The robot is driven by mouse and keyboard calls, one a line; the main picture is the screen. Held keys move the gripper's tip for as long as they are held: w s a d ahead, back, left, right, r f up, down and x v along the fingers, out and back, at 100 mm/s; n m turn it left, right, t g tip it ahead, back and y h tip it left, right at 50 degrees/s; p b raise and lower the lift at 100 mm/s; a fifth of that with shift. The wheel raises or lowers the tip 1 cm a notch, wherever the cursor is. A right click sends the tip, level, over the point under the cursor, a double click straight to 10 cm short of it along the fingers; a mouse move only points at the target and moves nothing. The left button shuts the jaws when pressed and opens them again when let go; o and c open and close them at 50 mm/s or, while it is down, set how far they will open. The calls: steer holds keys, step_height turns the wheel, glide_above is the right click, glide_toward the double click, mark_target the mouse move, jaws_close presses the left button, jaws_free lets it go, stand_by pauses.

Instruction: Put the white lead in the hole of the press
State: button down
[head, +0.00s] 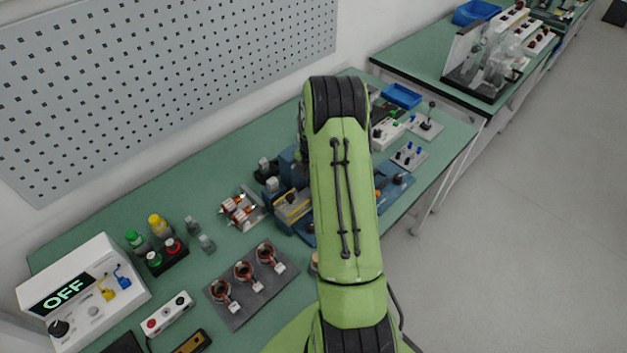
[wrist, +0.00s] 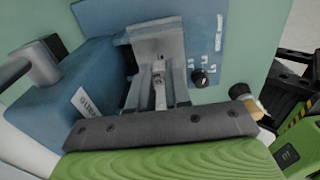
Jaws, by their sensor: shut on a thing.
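In the wrist view, my gripper (wrist: 158,96) points at the blue press (wrist: 100,72), with its dark grey mount across the bottom. Its jaws are shut on a narrow pale piece, taken to be the white lead (wrist: 158,72); its outline is hard to make out. The lead is in front of a grey metal bracket (wrist: 160,42) on the press. I cannot see the hole, or whether the lead touches the press. In the head view, my arm hides my gripper and the lead; part of the blue machinery (head: 289,166) shows left of the arm.
A dark mat (head: 240,318) with several copper-wound parts lies in front on the green bench. Small bottles (head: 158,224) and a white box reading OFF (head: 85,292) stand at left. A blue tray (head: 402,95) and small boxes lie behind my arm. A pegboard wall backs the bench.

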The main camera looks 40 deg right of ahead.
steer(key=shift+f+b, duration=0.75)
steer(key=shift+f, duration=0.25)
steer(key=c, duration=1)
jaws_free()
steer(key=shift+r, duration=0.1)
step_height(320, 180, up, 16)
steer(key=p, duration=0.1)
